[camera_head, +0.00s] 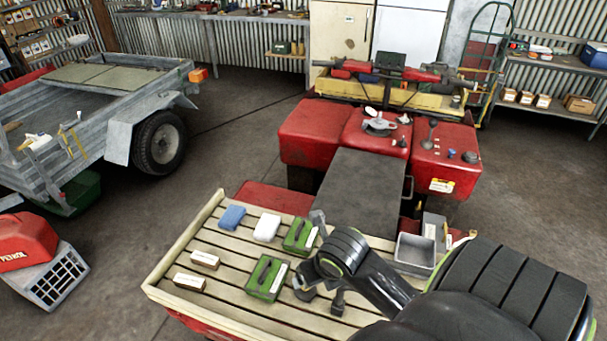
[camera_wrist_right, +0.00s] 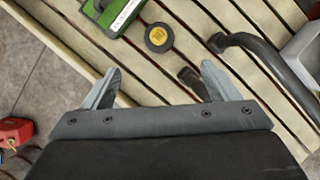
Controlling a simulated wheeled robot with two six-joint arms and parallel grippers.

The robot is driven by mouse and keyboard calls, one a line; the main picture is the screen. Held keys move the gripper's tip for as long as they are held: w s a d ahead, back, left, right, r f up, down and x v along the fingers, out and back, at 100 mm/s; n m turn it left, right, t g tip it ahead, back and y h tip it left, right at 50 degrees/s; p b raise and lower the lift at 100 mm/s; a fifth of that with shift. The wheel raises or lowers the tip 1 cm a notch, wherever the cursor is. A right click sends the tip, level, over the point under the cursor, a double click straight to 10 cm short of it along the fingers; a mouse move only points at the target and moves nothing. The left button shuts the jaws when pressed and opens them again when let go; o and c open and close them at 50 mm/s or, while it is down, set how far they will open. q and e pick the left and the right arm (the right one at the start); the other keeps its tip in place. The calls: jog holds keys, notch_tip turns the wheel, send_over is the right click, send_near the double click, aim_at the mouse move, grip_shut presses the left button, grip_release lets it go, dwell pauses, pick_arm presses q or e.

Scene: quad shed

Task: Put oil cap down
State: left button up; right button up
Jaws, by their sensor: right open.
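A round oil cap (camera_wrist_right: 158,37) with a black rim and yellow centre lies on the slatted wooden deck (camera_head: 170,263). In the right wrist view it is just beyond my right gripper (camera_wrist_right: 160,70), roughly in line with the gap between the fingertips. The right fingers are apart, with nothing held between them. In the head view my right gripper (camera_head: 309,250) is over the right part of the deck and partly hides what lies below. My left gripper is not in view.
Green boxes (camera_head: 266,278), a blue block (camera_head: 232,217), a white block (camera_head: 267,228) and small brown boxes (camera_head: 190,282) lie on the deck. A short dark peg (camera_wrist_right: 188,75) is near the right finger. A grey metal tray (camera_head: 415,252) stands at right.

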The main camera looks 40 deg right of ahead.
jog(key=b, duration=0.2)
send_over(309, 296)
jog(key=s, duration=0.2)
notch_tip(309, 296, down, 6)
jog(key=b+x, duration=0.2)
jog(key=shift+w+a+f+b, duration=0.1)
jog(key=shift+w+f+b, duration=0.05)
jog(key=shift+w+b, duration=0.15)
jog(key=shift+w+f+b, duration=0.3)
jog(key=shift+f+b, duration=0.3)
jog(key=shift+b, duration=0.05)
jog(key=b+x, duration=0.5)
jog(key=shift+w+b, duration=0.15)
jog(key=shift+b, duration=0.15)
jog(key=shift+c, duration=0.4)
jog(key=c, duration=1)
